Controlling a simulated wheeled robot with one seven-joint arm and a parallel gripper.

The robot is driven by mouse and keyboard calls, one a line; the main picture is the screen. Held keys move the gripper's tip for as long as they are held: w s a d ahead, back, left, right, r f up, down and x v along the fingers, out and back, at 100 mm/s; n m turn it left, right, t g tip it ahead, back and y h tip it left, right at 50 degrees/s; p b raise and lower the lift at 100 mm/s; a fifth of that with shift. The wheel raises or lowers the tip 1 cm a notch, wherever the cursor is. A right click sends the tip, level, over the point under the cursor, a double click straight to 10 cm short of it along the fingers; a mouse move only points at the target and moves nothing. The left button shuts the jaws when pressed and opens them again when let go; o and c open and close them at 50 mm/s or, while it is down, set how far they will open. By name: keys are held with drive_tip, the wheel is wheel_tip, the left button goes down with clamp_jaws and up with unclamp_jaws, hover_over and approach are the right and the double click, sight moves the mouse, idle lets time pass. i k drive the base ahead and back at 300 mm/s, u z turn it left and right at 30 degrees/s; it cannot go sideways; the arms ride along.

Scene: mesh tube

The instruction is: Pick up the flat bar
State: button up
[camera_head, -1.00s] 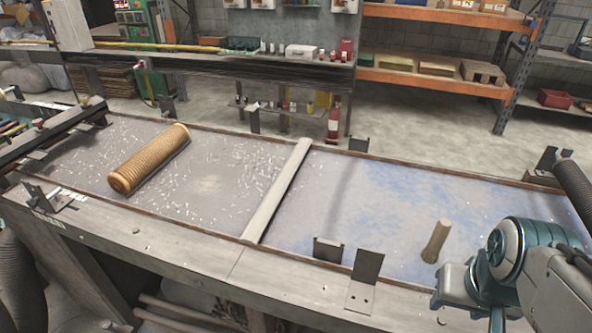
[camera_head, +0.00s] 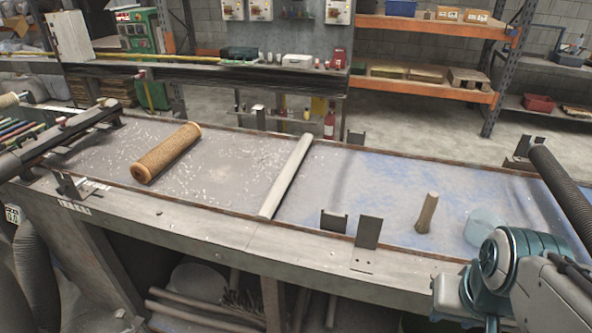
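A long pale grey-beige bar (camera_head: 288,177) lies across the table, from its back edge to its front edge, between the speckled left part and the bluish right part. It is the piece that looks most like the flat bar; whether it is loose or fixed cannot be told. My arm (camera_head: 505,265), grey and teal, is at the lower right, well to the right of the bar and apart from it. Its gripper fingers do not show.
A tan mesh tube (camera_head: 166,152) lies on the table's left part. A short wooden post (camera_head: 427,212) stands on the right, near a pale translucent disc (camera_head: 486,227). Metal brackets (camera_head: 368,232) rise along the front edge. The bluish surface (camera_head: 345,180) right of the bar is mostly clear.

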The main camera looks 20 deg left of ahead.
sight(265, 212)
drive_tip(key=z, duration=2.4)
drive_tip(key=k, duration=1.95)
drive_tip(key=u, duration=2.4)
drive_tip(key=i, duration=1)
